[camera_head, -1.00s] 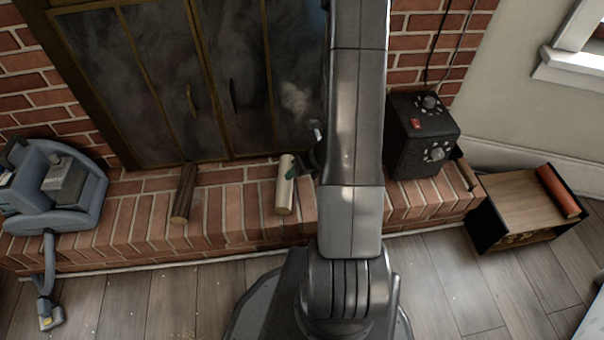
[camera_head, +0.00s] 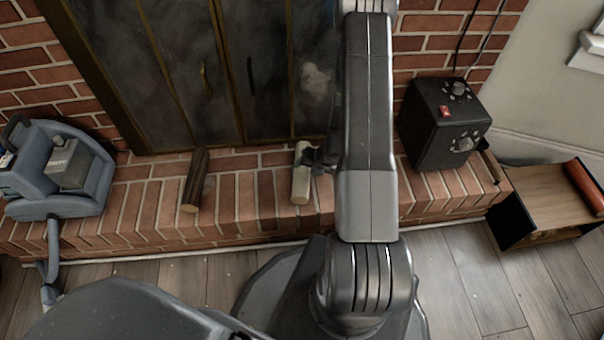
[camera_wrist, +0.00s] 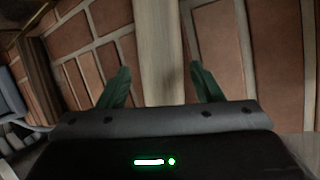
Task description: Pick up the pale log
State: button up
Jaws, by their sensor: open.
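The pale log (camera_head: 300,184) lies on the brick hearth in front of the fireplace doors in the head view, its cut end toward the front edge. My gripper (camera_head: 318,157) is at the log's right side there, partly hidden by my arm. In the wrist view the pale log (camera_wrist: 160,60) runs up the middle between the two green fingertips of my gripper (camera_wrist: 160,85). The fingers are open, one on each side, with a gap to the log on both sides.
A dark log (camera_head: 194,181) lies to the left on the brick hearth (camera_head: 245,205). A blue-grey machine (camera_head: 62,170) stands at the far left. A black box with knobs (camera_head: 443,122) stands to the right. A wooden crate (camera_head: 540,200) with a red cylinder (camera_head: 584,186) is at far right.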

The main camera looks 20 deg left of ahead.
aim_at(305, 168)
jog(key=x, duration=0.1)
jog(key=b+x, duration=0.1)
jog(key=x, duration=0.1)
jog(key=b+x, duration=0.1)
jog(key=x, duration=0.1)
jog(key=shift+w+a, duration=0.1)
jog(key=shift+w, duration=0.2)
jog(key=shift+c, duration=0.4)
jog(key=c, duration=0.9)
jog(key=shift+r, duration=0.3)
jog(key=shift+c, duration=0.6)
notch_tip(305, 168, up, 10)
jog(key=p, duration=0.5)
jog(key=shift+f+p, duration=0.2)
jog(key=shift+p, duration=0.15)
jog(key=shift+c, duration=0.8)
